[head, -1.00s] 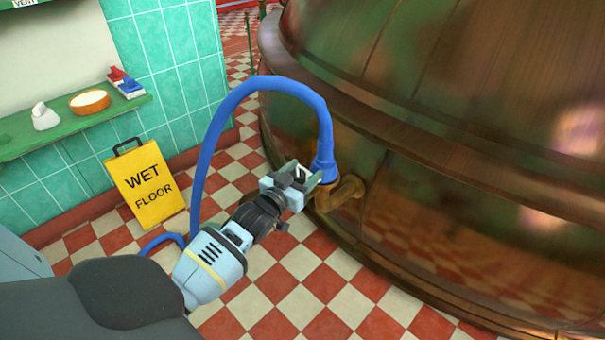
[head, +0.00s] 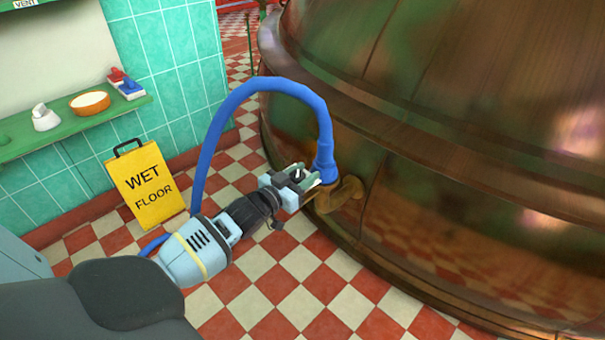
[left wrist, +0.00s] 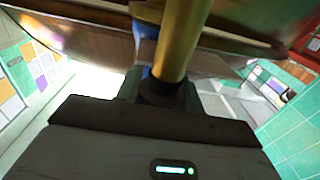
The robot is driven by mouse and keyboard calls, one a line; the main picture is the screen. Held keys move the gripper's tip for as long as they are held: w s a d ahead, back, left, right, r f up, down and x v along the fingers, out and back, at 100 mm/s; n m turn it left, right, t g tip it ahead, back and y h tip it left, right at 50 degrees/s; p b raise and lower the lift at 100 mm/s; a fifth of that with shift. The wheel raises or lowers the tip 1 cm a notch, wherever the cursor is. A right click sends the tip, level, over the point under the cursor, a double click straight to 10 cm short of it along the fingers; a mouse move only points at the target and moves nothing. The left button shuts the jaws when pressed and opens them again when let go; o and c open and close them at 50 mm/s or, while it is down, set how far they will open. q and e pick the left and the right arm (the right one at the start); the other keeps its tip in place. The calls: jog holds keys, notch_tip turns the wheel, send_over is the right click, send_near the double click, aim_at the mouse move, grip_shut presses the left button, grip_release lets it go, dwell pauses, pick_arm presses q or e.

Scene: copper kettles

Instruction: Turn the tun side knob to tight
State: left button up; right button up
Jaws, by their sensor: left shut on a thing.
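The copper tun (head: 450,130) fills the right of the head view. A brass pipe (head: 345,195) comes out of its side, with a blue hose (head: 322,150) fixed on the pipe's end. My left gripper (head: 300,178) is at this fitting, shut on a small dark knob (head: 297,174) that its jaws mostly cover. In the left wrist view, the dark knob (left wrist: 160,92) sits between the jaws, with the brass pipe (left wrist: 180,40) running up behind it. Any tight marking is not readable. My right gripper is not in view.
The blue hose arches over my left wrist and drops to the floor behind it. A yellow wet-floor sign (head: 147,184) stands by the tiled wall. A green shelf (head: 70,128) holds a bowl and small items. The checkered floor (head: 290,285) in front is clear.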

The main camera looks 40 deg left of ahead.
pick_arm(q)
jog(key=shift+f+m+h, duration=0.1)
jog(key=shift+m+h, duration=0.7)
jog(key=shift+h, duration=0.3)
jog(key=shift+d+f+m+g+h+b, duration=0.1)
jog(key=shift+m+g+h+b, duration=0.2)
jog(key=shift+m+h+b, duration=0.65)
jog(key=m+g+h+b, duration=0.1)
jog(key=h, duration=0.1)
jog(key=m+g+h+b, duration=0.1)
jog(key=h+b, duration=0.1)
jog(key=m+h+b, duration=0.1)
jog(key=h, duration=0.1)
jog(key=shift+s+d+g, duration=0.15)
jog(key=shift+d+g, duration=0.2)
jog(key=shift+g, duration=0.05)
jog(key=shift+s+d+m+g+h+b, duration=0.1)
jog(key=shift+d+m+g+h+b, duration=0.05)
jog(key=shift+m+g+h+b, duration=0.55)
jog(key=shift+r+m+h, duration=0.2)
jog(key=shift+m+h, duration=0.05)
jog(key=shift+h, duration=0.1)
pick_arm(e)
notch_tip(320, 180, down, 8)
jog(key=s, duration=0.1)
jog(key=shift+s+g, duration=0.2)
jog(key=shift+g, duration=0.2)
